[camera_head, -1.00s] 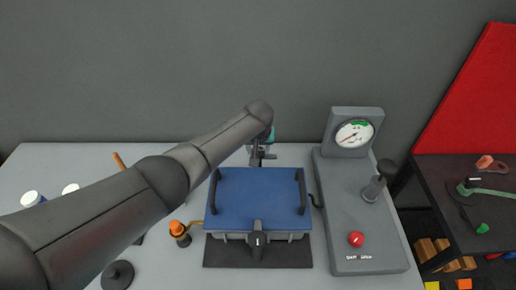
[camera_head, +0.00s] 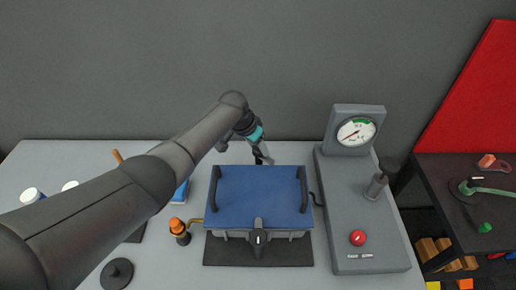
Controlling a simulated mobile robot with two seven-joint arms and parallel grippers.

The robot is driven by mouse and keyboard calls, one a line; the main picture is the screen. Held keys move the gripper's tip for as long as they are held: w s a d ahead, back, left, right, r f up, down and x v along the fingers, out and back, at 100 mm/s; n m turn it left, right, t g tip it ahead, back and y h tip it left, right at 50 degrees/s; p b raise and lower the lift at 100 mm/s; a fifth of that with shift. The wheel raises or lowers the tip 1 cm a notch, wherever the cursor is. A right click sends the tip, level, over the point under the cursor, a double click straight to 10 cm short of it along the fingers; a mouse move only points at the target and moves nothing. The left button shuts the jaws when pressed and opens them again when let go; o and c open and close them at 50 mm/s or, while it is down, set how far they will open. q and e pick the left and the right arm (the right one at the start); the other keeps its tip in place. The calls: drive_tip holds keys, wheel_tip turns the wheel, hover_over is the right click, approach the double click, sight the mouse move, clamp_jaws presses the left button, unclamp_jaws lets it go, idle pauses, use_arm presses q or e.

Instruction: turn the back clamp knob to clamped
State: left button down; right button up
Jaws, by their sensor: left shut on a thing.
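A blue-topped box (camera_head: 258,200) with two black side handles sits on a dark mat (camera_head: 225,252) in the middle of the table. A front clamp knob (camera_head: 258,238) with a white mark shows at its front edge. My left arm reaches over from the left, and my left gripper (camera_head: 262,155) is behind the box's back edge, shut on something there. The back clamp knob is hidden behind the box and gripper, so I cannot see its angle. My right gripper is out of view.
A grey console (camera_head: 360,215) with a dial gauge (camera_head: 356,131), a lever (camera_head: 376,186) and a red button (camera_head: 357,238) stands right of the box. An orange-topped item (camera_head: 178,228) is close to the box's left. A black disc (camera_head: 117,273) lies at the front left.

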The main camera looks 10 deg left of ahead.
use_arm(q)
drive_tip(key=shift+a+f+m+b, duration=0.1)
drive_tip(key=shift+f+m+b, duration=0.05)
drive_tip(key=shift+m+b, duration=0.3)
drive_tip(key=m+g+h+b, duration=0.1)
drive_tip(key=m+b, duration=0.2)
drive_tip(key=b, duration=0.1)
drive_tip(key=m+g+h+b, duration=0.1)
drive_tip(key=m+b, duration=0.3)
drive_tip(key=b, duration=0.1)
drive_tip(key=shift+w+g, duration=0.2)
drive_tip(key=shift+g, duration=0.1)
drive_tip(key=shift+m+g+b, duration=0.3)
drive_tip(key=shift+m+b, duration=0.65)
drive_tip(key=shift+b, duration=0.6)
drive_tip(key=shift+c, duration=1.5)
unclamp_jaws()
drive_tip(key=p+v, duration=0.1)
drive_tip(key=v, duration=1.4)
drive_tip(key=shift+a+r+p, duration=0.2)
drive_tip(key=shift+a+p, duration=0.05)
drive_tip(key=shift+p, duration=0.1)
